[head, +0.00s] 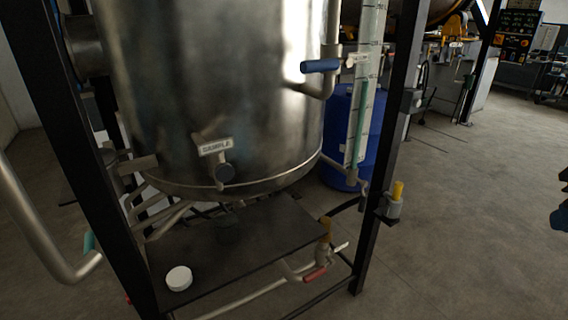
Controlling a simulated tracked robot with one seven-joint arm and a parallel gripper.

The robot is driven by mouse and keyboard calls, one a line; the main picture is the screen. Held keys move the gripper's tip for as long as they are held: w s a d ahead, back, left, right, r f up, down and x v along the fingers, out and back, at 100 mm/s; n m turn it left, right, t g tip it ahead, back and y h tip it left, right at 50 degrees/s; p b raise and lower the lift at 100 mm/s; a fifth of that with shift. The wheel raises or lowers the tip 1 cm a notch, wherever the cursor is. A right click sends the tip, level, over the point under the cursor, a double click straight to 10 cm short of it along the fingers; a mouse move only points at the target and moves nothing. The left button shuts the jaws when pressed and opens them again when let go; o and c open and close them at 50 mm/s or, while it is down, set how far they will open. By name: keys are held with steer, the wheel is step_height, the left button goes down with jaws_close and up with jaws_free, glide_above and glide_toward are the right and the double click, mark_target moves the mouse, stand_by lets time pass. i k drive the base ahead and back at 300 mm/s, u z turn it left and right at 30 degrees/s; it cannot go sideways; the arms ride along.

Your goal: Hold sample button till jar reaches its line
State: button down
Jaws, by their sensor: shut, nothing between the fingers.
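A steel tank (215,85) fills the middle of the head view. A round white lid-like piece (179,278) lies near the shelf's front left. My gripper cannot be made out; only dark pieces, cut off, show at the right edge, well apart from the button.
Dark frame posts stand left (85,150) and right (384,150) of the tank. A blue-handled valve (320,66), a sight tube (360,110) and a red-handled valve (315,273) sit toward the right. A blue drum (340,130) stands behind. Open floor (470,220) lies right.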

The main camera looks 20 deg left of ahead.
mark_target(224, 172)
steer(key=z, duration=0.3)
steer(key=k, duration=1.95)
steer(key=u, duration=1.5)
steer(key=i, duration=1.05)
